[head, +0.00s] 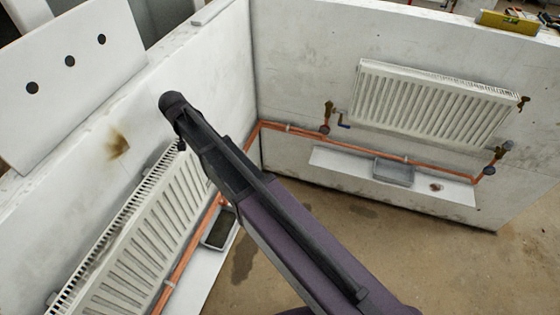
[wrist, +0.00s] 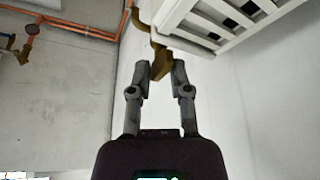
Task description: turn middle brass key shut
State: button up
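In the wrist view a brass key (wrist: 160,62) hangs on a brass valve and pipe (wrist: 142,20) below the end of a white radiator (wrist: 225,22). My gripper (wrist: 161,68) has its two grey fingers on either side of the key, apart from each other. The key's lower end lies between the fingertips in the picture. I cannot tell whether the fingers touch it. In the head view my arm runs up to the left wall and my gripper is not clearly visible. Which brass key is the middle one is not clear from these views.
A radiator (head: 435,104) hangs on the right wall, with a brass valve (head: 329,109) at its left. Another radiator (head: 140,240) hangs on the left wall. Copper pipe (head: 350,148) runs low along the walls. A grey tray (head: 394,172) lies below. Floor (head: 330,240) is open in front.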

jog(key=shift+w+n+g+y, duration=0.2)
jog(key=shift+n+y, duration=0.45)
jog(key=shift+n, duration=1.15)
jog(key=shift+s+n+g+y, duration=0.1)
jog(key=shift+n+g+y, duration=0.4)
jog(key=shift+n, duration=1.3)
jog(key=p+v, duration=1.3)
jog(key=v, duration=0.1)
jog(key=s+d+f+m+h+b, duration=0.1)
jog(key=s+d+f+m+b, duration=0.1)
jog(key=d+f+b, duration=0.7)
jog(key=s+d+f+m+g+h+b, duration=0.1)
jog(key=s+d+f+m+b, duration=0.2)
jog(key=d+f+b, duration=0.7)
jog(key=shift+s+d+f+b, duration=0.25)
jog(key=shift+d+f, duration=0.7)
jog(key=shift+d, duration=3.1)
jog(key=shift+w, duration=0.1)
grip_shut()
jog(key=s+d+f+m+g+b, duration=0.1)
jog(key=s+d+f+m+b, duration=0.1)
jog(key=s+d, duration=0.2)
jog(key=s+d+f+m+g+b, duration=0.1)
jog(key=s+d, duration=0.3)
jog(key=d, duration=0.4)
jog(key=shift+d+f+m+h+b, duration=0.4)
jog(key=shift+f+h+b, duration=0.05)
jog(key=shift+f+b, duration=0.45)
